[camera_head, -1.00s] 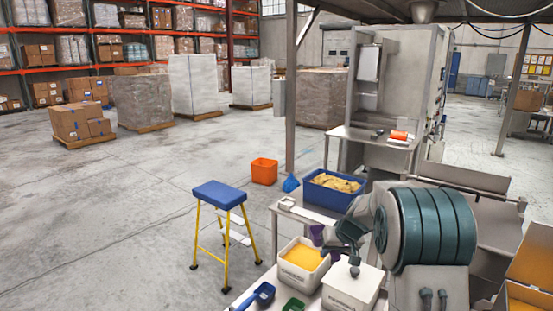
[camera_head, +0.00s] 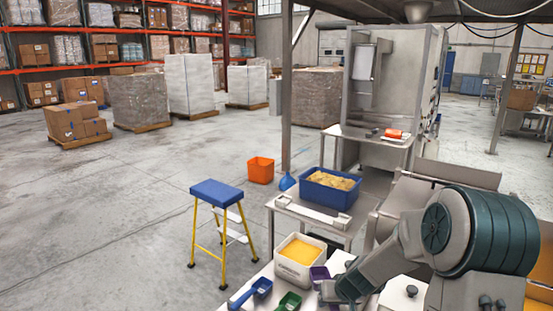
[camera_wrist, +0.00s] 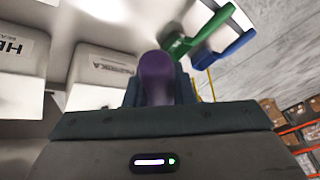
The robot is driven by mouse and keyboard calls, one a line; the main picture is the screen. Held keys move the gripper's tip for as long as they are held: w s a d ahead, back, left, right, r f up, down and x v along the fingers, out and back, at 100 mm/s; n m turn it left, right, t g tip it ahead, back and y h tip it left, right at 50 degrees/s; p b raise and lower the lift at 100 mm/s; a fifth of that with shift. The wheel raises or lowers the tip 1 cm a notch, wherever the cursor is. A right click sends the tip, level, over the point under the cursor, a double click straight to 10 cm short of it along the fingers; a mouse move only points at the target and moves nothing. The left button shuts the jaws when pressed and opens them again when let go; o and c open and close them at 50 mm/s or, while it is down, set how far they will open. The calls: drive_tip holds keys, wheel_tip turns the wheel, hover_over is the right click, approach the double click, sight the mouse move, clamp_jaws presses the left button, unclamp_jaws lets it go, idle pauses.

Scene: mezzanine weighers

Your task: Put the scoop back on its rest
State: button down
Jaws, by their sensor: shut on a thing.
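My gripper (camera_head: 328,290) is shut on the purple scoop (camera_head: 319,273), low in the head view beside the yellow-filled white tub. In the wrist view the rounded purple scoop (camera_wrist: 155,75) sticks out between the fingers. A blue scoop (camera_head: 262,288) and a green scoop (camera_head: 289,302) are at the near edge of the bench. They also show in the wrist view, green (camera_wrist: 200,35) and blue (camera_wrist: 228,48). A white slotted bar (camera_head: 310,212) lies on the steel table behind; I cannot tell whether it is the rest.
The white tub of yellow powder (camera_head: 300,254) stands just left of my gripper. A lidded white tub (camera_head: 402,292) is on the right. A blue crate (camera_head: 328,198) stands farther back. A blue-topped step stool (camera_head: 217,194) and orange bucket (camera_head: 261,170) are on the floor.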

drive_tip(key=shift+s+f, duration=0.3)
drive_tip(key=shift+s, duration=0.3)
drive_tip(key=shift+s+f, duration=0.25)
drive_tip(key=shift+s, duration=0.3)
wheel_tip(320, 180, down, 10)
drive_tip(key=b, duration=1)
drive_tip(key=shift+w, duration=0.2)
